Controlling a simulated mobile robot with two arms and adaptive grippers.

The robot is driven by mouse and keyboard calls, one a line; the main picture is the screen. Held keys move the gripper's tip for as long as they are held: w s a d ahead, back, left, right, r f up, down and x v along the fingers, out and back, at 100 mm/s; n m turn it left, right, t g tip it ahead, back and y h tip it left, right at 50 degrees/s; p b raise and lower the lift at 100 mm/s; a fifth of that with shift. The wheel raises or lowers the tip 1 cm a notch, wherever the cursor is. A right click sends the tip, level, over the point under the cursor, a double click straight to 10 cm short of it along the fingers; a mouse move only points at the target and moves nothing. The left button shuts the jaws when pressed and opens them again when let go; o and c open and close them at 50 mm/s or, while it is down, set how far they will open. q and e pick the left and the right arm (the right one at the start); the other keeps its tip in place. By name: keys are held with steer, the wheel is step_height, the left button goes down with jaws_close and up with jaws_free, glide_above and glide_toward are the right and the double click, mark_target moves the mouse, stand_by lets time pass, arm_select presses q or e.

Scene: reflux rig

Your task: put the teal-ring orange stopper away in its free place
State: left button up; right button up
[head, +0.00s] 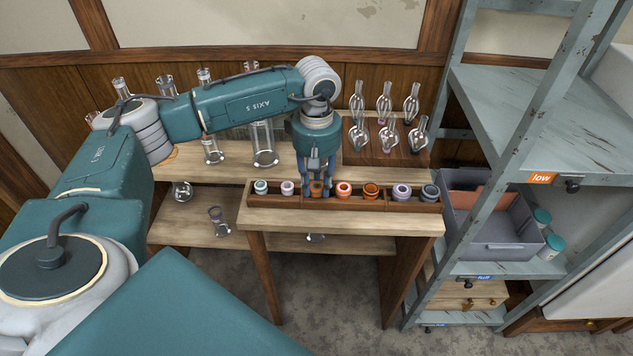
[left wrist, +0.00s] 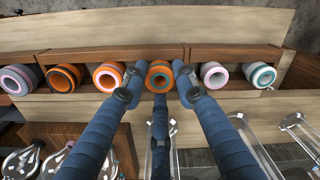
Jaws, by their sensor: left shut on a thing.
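The teal-ring orange stopper (left wrist: 159,75) is between the fingers of my left gripper (left wrist: 157,84) in the left wrist view. In the head view the left gripper (head: 317,188) points down at the wooden rack (head: 290,202), with its fingers around the orange stopper (head: 316,187), which they partly hide. The stopper is in line with the rack's row, between a pink-ring pale stopper (head: 287,188) and a pale-ring orange stopper (head: 343,188). I cannot tell whether it is seated or slightly raised. My right gripper is not in view.
A teal-ring pale stopper (head: 261,186), a dark-ring orange stopper (head: 371,190), a lilac stopper (head: 401,191) and a dark stopper (head: 430,192) share the rack. Glassware (head: 264,145) stands behind. A grey bin (head: 495,240) and shelf unit (head: 520,160) are at the right.

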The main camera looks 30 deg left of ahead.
arm_select(q)
steer(key=o, duration=1)
steer(key=shift+o, duration=0.2)
step_height(320, 180, up, 12)
